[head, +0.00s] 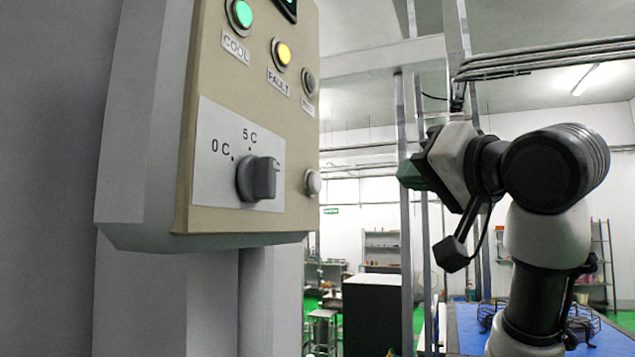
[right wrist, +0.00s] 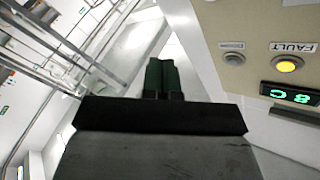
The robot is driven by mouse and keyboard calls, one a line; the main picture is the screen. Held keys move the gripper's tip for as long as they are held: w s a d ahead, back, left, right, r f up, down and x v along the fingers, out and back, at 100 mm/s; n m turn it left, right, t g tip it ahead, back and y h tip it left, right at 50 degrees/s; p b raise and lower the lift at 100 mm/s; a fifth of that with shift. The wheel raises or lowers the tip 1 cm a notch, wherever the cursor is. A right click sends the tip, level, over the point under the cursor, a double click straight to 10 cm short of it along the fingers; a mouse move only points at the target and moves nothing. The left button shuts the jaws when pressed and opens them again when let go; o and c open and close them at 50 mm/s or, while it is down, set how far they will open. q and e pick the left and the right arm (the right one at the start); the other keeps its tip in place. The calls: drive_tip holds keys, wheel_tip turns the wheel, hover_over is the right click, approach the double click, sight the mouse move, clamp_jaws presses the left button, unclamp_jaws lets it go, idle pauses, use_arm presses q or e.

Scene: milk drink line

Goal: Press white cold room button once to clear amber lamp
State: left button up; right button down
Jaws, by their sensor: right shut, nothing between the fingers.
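The beige control panel (head: 215,140) hangs on the left in the head view. Its amber FAULT lamp (head: 281,53) is lit, and it also glows in the right wrist view (right wrist: 287,64). A round whitish button (head: 312,183) sits at the panel's lower right, beside the dark knob (head: 258,179); it is not clearly seen in the right wrist view. My right gripper (head: 408,174) is to the right of the panel, apart from the button. Its dark green fingers (right wrist: 161,76) are shut and empty. My left gripper is not in view.
A lit green COOL lamp (head: 240,14) and a grey unlit lamp (head: 308,82) are on the panel. A green-digit display (right wrist: 298,95) shows in the right wrist view. Metal posts (head: 407,210) stand behind my right gripper. A blue-topped table (head: 460,325) is at lower right.

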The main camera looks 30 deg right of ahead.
sight(316, 183)
drive_tip(key=w+a+p, duration=0.2)
drive_tip(key=w+a, duration=0.3)
drive_tip(key=w, duration=0.1)
drive_tip(key=shift+w+a, duration=0.4)
idle(2.1)
drive_tip(key=shift+w+a, duration=0.3)
drive_tip(key=shift+a, duration=0.05)
drive_tip(key=shift+w+a, duration=0.25)
drive_tip(key=shift+w, duration=0.1)
idle(0.7)
drive_tip(key=shift+s+d, duration=0.55)
drive_tip(key=shift+s, duration=0.1)
idle(0.4)
